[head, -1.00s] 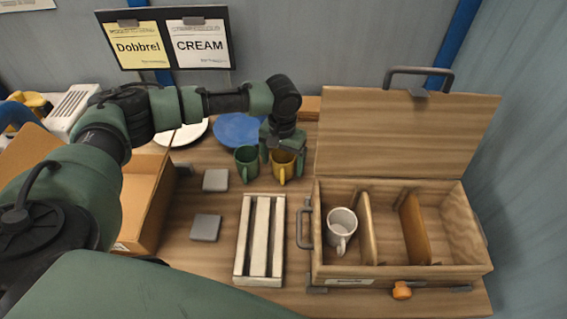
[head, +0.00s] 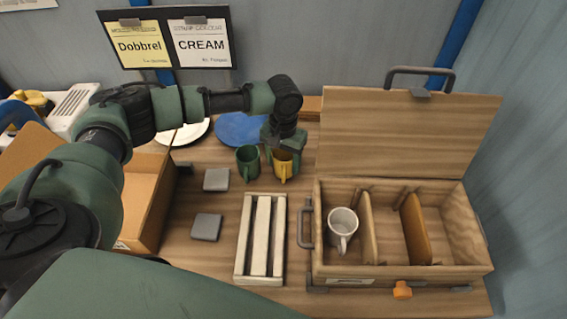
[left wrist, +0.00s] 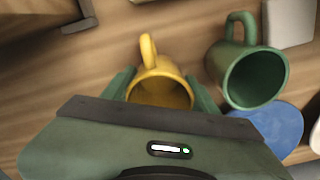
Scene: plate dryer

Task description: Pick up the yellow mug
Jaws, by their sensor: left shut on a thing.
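The yellow mug (head: 283,166) stands upright on the table, right of a green mug (head: 247,163). My left gripper (head: 283,146) comes down over the yellow mug from above and is shut on it. In the left wrist view, the yellow mug (left wrist: 160,86) sits between the two green fingers (left wrist: 160,90), with its handle pointing to the top. The green mug (left wrist: 250,75) is close beside it there, apart from the fingers. My right gripper is not in view.
An open wooden box (head: 390,272) with dividers stands at the right, with a white mug (head: 342,228) in its left compartment. A slatted rack (head: 260,240) and two grey coasters (head: 206,227) lie in front. A blue plate (head: 238,128) and a white plate (head: 188,133) lie behind.

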